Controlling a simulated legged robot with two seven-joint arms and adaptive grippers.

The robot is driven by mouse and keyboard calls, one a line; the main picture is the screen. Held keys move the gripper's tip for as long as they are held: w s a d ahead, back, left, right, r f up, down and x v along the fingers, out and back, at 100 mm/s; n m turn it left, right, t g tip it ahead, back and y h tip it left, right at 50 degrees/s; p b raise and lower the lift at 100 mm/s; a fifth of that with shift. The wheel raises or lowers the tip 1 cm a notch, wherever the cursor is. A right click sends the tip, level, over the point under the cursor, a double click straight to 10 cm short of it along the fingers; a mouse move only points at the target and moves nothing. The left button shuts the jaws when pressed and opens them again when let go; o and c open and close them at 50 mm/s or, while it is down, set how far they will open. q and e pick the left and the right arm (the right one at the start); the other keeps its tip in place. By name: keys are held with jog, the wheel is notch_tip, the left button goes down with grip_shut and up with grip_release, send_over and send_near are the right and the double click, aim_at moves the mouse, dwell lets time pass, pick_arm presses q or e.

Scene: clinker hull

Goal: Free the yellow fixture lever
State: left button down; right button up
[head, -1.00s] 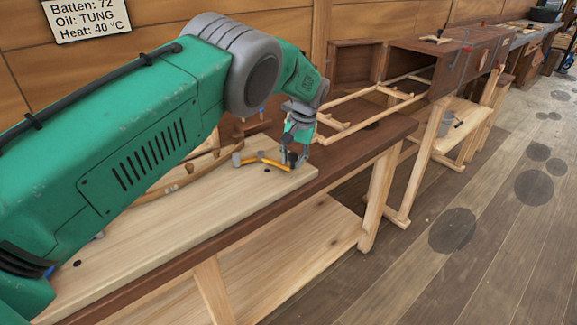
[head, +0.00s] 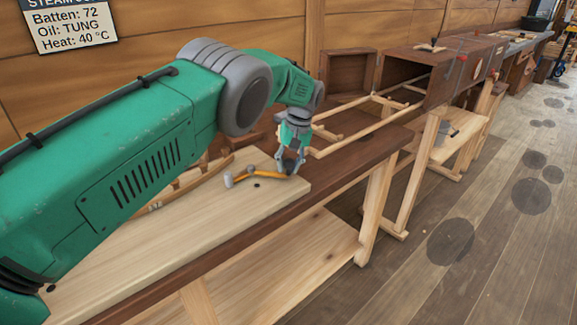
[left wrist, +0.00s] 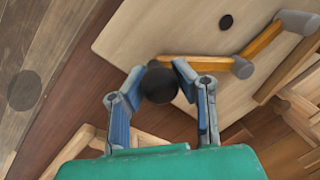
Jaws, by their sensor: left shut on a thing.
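The yellow fixture lever (head: 262,168) lies on the pale board (head: 150,240) in the head view, with a grey cylinder (head: 228,180) at its left end. In the left wrist view the lever (left wrist: 205,60) runs from a dark round knob (left wrist: 159,83) to a grey pivot, then bends toward the upper right. My left gripper (head: 291,170) is at the lever's right end, near the board's far corner. In the left wrist view its fingers (left wrist: 158,78) are closed on the dark knob from both sides. My right gripper is not in view.
A curved wooden strip (head: 195,183) lies behind the lever. A dark bench (head: 345,160) carries the board, and a light wooden ladder-like frame (head: 365,125) extends to a brown box (head: 425,75) beyond. A black hole (head: 257,185) shows in the board.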

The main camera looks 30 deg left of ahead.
pick_arm(q)
jog(key=shift+d+f, duration=0.1)
jog(key=shift+d, duration=0.05)
jog(key=c, duration=1.2)
grip_release()
jog(key=shift+w, duration=0.1)
jog(key=shift+r, duration=0.6)
jog(key=r, duration=0.3)
jog(key=w+d+r, duration=0.1)
jog(key=r, duration=0.3)
jog(key=d+r, duration=0.1)
jog(key=r, duration=0.2)
jog(key=shift+w+r, duration=0.25)
jog(key=shift+w, duration=0.1)
